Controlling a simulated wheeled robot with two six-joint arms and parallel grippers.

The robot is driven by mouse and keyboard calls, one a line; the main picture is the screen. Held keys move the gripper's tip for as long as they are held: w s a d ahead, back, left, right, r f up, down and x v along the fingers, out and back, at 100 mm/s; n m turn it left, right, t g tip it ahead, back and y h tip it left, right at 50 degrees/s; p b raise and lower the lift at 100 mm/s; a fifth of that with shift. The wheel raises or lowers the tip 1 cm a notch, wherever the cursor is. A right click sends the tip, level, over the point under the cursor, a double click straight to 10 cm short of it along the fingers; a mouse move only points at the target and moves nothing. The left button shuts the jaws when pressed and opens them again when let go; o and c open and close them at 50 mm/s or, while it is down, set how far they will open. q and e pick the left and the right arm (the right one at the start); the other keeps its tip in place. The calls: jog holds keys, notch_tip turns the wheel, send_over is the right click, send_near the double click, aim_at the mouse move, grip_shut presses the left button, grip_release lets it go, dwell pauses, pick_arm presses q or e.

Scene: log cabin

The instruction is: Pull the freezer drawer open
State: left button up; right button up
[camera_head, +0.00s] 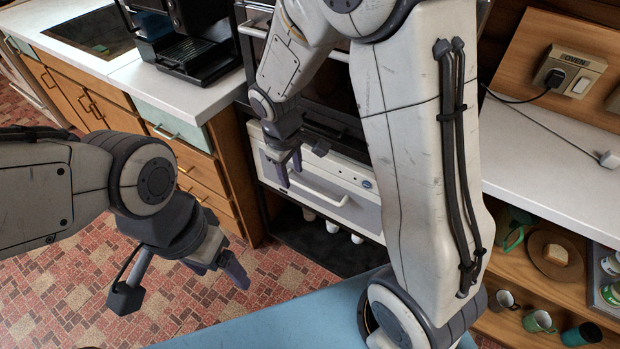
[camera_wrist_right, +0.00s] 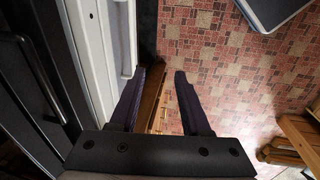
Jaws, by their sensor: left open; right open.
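The white freezer drawer (camera_head: 345,188) sits in the dark cabinet below the black oven-like unit and looks shut. Its white bar handle (camera_head: 318,199) runs along the front. In the right wrist view the white drawer front (camera_wrist_right: 92,45) is at the left, with the pale handle (camera_wrist_right: 128,40) standing out from it. My right gripper (camera_head: 290,168) is open just in front of the drawer near the handle's left end. Its fingers (camera_wrist_right: 169,74) are apart and empty, with the handle left of both. My left gripper (camera_head: 220,272) is open and empty above the tiled floor.
Wooden drawers (camera_head: 205,173) and a coffee machine (camera_head: 190,45) are at the left. Open shelves with mugs (camera_head: 538,321) are at the right. The tiled floor (camera_head: 80,290) is clear at the left.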

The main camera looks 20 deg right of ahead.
send_near(314, 191)
jog(key=shift+h, duration=0.3)
jog(key=f, duration=0.2)
jog(key=f+b, duration=0.1)
jog(key=f, duration=0.2)
jog(key=w+f+b, duration=0.1)
jog(key=f, duration=0.2)
jog(key=shift+d, duration=0.35)
grip_shut()
dwell(0.6)
